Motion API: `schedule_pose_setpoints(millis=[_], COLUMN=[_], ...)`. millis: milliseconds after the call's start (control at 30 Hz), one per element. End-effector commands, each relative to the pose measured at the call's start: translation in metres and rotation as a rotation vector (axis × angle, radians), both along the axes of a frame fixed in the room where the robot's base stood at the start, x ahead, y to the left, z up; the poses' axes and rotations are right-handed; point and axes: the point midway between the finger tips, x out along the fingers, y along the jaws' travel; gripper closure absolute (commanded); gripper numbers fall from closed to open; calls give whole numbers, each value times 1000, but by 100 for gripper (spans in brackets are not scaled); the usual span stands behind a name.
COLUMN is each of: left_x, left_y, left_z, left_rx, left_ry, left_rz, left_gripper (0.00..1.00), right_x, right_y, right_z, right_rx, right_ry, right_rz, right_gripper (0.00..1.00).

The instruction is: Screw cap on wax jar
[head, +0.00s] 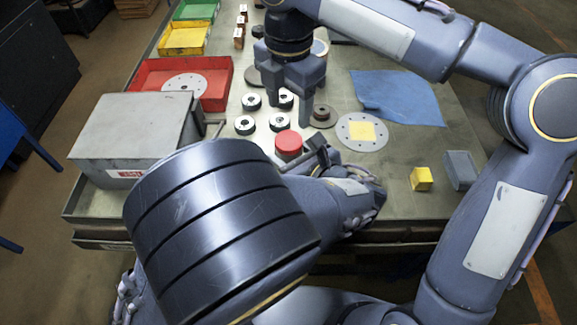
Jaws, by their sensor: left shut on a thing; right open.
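A red round cap (288,141) with a flat top shows in the middle of the head view, at the tip of my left gripper (303,153). My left gripper is shut on it, low over the near part of the bench; my own arm hides much of the grip. I cannot tell whether anything is under the cap. My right gripper (288,103) is open, pointing down above several small black-and-white discs, behind the cap.
A grey metal box (130,128) stands at the left, with red (215,98), yellow (182,39) and green (195,10) bins behind it.

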Motion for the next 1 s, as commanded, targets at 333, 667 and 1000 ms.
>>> schedule_pose_setpoints(millis=[333, 667, 1000], left_x=[0, 0, 0], left_y=[0, 0, 0], left_z=[0, 0, 0], left_rx=[-1, -1, -1], left_ry=[-1, -2, -2], left_rz=[0, -1, -1], left_gripper=[100, 100, 100], right_x=[0, 0, 0], right_y=[0, 0, 0], right_z=[-20, -68, -80], right_rx=[-2, -1, 1], right_ry=[4, 2, -1], right_rz=[-2, -3, -3], right_gripper=[42, 42, 42])
